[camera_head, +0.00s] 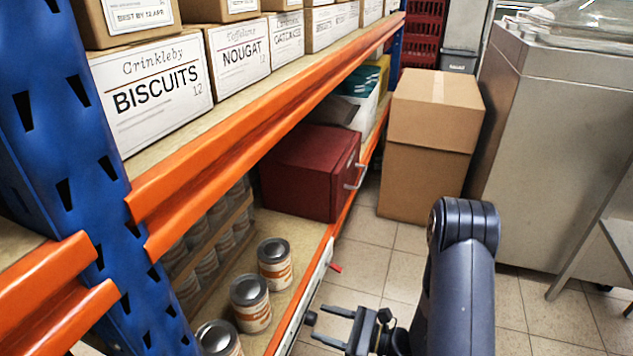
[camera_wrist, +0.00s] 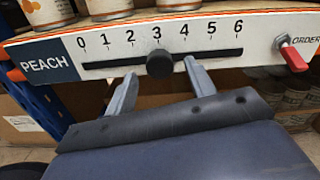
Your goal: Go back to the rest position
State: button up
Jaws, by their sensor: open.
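My gripper (camera_head: 321,323) is open and empty, low in front of the shelf's white label panel (camera_head: 317,285). In the wrist view my gripper (camera_wrist: 160,78) has one finger on each side of a black slider knob (camera_wrist: 160,64), with the tips near the panel's lower edge. Whether they touch the panel is unclear. The knob sits at about 3 on a 0 to 6 scale. The panel reads PEACH at left. A red lever (camera_wrist: 293,57) is at right by ORDER, and in the head view the red lever (camera_head: 336,268) juts from the panel.
Several cans (camera_head: 251,303) stand on the lower shelf behind the panel. A dark red box (camera_head: 300,170) with a handle sits farther along. Cardboard boxes (camera_head: 430,140) stand on the floor ahead, beside a steel cabinet (camera_head: 550,150). Tiled floor is free between shelf and cabinet.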

jog(key=shift+x, duration=1)
jog(key=shift+w+a, duration=0.1)
jog(key=shift+w, duration=0.4)
jog(key=shift+s, duration=0.15)
